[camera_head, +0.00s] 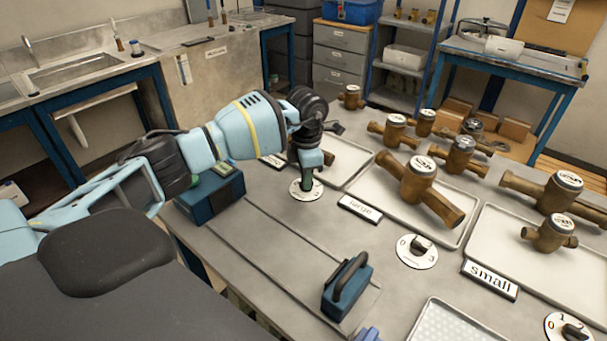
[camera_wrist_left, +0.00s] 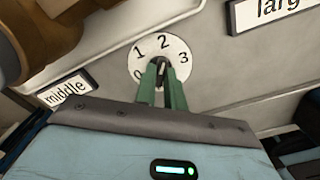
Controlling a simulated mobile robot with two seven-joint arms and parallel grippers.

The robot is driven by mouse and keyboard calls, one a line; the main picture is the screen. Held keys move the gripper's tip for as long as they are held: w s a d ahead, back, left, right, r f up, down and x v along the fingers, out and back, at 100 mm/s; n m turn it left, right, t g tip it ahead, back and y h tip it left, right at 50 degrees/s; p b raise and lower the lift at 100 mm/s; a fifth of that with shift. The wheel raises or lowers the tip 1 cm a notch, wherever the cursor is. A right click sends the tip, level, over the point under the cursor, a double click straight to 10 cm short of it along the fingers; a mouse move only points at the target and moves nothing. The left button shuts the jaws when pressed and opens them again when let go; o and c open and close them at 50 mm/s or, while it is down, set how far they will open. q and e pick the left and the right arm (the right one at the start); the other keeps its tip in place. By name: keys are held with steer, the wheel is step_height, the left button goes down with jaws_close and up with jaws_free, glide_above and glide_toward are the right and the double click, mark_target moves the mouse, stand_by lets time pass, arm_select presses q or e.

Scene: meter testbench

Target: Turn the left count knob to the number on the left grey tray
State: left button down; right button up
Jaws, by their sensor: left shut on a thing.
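The left count knob (camera_wrist_left: 162,68) is a dark handle on a round white dial (camera_wrist_left: 178,48) marked 0, 1, 2 and 3. My left gripper (camera_wrist_left: 163,82) is shut on the knob, its green fingers on either side of it. The knob's visible end points roughly up, near the 2. In the head view, my left gripper (camera_head: 306,172) reaches straight down over the dial (camera_head: 299,190) and hides the knob. The left grey tray (camera_head: 352,148) is partly hidden behind my arm. Part of a brass meter (camera_head: 326,157) shows there. My right gripper is out of view.
Another knob (camera_head: 421,246) and the "small" sign (camera_head: 490,280) are nearer. A blue block with a black handle (camera_head: 347,287) stands in front. Several brass meters stand behind.

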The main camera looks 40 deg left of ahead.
arm_select(q)
steer(key=n, duration=0.2)
steer(key=n+p, duration=0.1)
steer(key=shift+r+n, duration=0.2)
steer(key=shift+n, duration=0.2)
steer(key=n+p, duration=0.1)
steer(key=n, duration=0.2)
steer(key=shift+n, duration=0.3)
steer(key=n+p, duration=0.1)
steer(key=n, duration=0.1)
steer(key=shift+n, duration=0.3)
steer(key=shift+f+n+p, duration=0.2)
steer(key=shift+n+p, duration=0.1)
steer(key=shift+n, duration=1.2)
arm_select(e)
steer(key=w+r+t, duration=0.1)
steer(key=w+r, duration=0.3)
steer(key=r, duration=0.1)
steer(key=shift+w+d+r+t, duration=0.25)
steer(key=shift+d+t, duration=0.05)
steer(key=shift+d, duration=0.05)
arm_select(q)
steer(key=c, duration=1.5)
jaws_free()
steer(key=shift+r, duration=3.9)
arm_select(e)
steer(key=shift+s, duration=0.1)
